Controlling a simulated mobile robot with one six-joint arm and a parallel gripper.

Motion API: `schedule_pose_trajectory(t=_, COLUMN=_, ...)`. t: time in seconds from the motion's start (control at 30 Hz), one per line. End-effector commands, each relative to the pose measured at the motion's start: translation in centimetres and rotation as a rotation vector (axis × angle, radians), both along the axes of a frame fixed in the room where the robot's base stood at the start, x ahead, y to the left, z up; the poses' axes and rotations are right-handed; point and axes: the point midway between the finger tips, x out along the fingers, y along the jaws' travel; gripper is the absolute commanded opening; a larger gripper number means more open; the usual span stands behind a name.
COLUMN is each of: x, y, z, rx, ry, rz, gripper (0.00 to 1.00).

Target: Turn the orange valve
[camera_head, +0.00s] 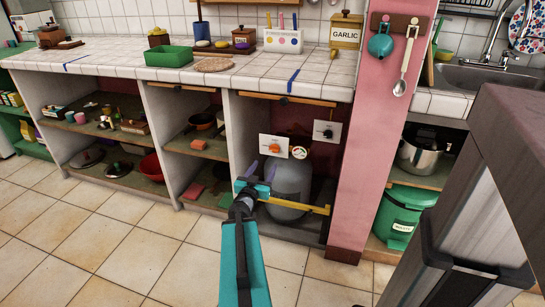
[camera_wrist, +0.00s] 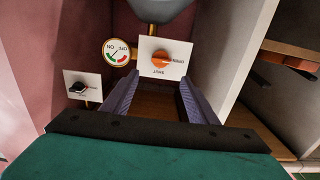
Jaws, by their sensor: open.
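The orange valve (camera_head: 274,148) is a knob on a white plate (camera_head: 264,143) inside the lower right compartment under the counter. In the wrist view, which looks upside down, the orange valve (camera_wrist: 160,58) sits on its plate near the top middle, with a pale pointer aimed to the right. My gripper (camera_head: 262,168) is open, with its purple fingers just in front of and below the plate. In the wrist view my gripper (camera_wrist: 158,85) has a finger on each side of the picture below the valve. Nothing is between them, and they appear apart from the knob.
A round gauge (camera_wrist: 116,52) is beside the plate. A black valve (camera_head: 326,133) on another white plate is to the right. A grey gas cylinder (camera_head: 290,182) stands under the valves. The compartment's pale side wall (camera_wrist: 245,60) is close to the fingers.

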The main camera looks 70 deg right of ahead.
Motion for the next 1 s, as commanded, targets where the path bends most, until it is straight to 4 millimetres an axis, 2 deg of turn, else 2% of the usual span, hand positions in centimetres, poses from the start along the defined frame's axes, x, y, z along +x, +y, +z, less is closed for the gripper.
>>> schedule_pose_trajectory(t=0.37, x=0.0, y=-0.8, z=-0.2, rx=-0.003, ry=-0.001, rz=0.004, gripper=0.53)
schedule_pose_trajectory(t=1.0, x=0.5, y=-6.9, z=-0.1, rx=-0.003, ry=-0.001, rz=0.003, gripper=0.53)
